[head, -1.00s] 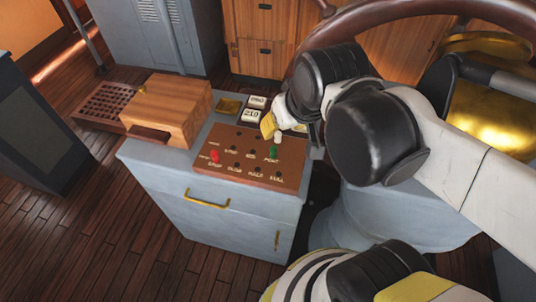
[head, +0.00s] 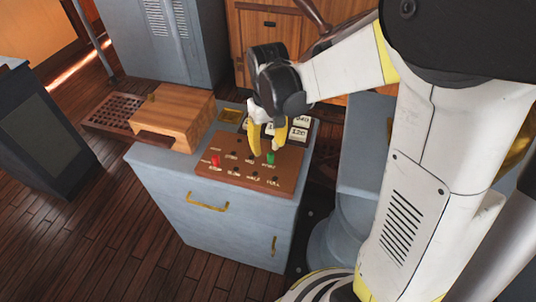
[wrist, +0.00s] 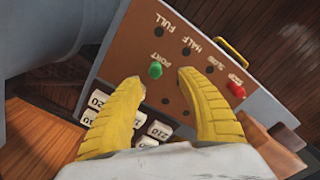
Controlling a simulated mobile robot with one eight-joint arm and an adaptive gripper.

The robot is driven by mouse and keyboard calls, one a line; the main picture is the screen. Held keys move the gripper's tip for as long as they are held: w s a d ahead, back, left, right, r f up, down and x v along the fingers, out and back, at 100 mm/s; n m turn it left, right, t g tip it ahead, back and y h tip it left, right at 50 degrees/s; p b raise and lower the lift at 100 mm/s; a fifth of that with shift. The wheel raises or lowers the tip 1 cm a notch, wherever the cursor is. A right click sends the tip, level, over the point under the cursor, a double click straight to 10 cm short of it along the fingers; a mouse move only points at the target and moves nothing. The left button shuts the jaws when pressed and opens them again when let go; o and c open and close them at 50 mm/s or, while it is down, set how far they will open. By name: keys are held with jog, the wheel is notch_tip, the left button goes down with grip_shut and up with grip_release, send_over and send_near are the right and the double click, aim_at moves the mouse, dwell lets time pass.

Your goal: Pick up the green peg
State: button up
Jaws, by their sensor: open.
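The green peg (head: 270,158) stands upright in the brown panel (head: 237,183) on top of the grey cabinet, near its right side beside the PORT label. It also shows in the wrist view (wrist: 155,70), roughly between the tips of my yellow fingers and a little beyond them. My gripper (head: 266,152) is open, points down and hangs over the panel close to the peg. In the wrist view my gripper (wrist: 159,78) has its two fingers spread wide with nothing between them. I cannot tell how high the tips are above the panel.
A red peg (head: 215,160) stands at the panel's left, among several empty holes. White number blocks (head: 299,127) stand behind my gripper. A wooden box (head: 175,112) sits at the cabinet's back left. The cabinet's front top (head: 170,166) is clear.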

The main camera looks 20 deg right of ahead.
aim_at(271, 153)
jog(key=f+b, duration=0.1)
jog(key=f, duration=0.3)
jog(key=f+b, duration=0.1)
jog(key=f, duration=0.1)
jog(key=shift+d+b, duration=0.3)
jog(key=shift+d, duration=0.1)
jog(key=shift+c, duration=0.4)
jog(key=c, duration=0.9)
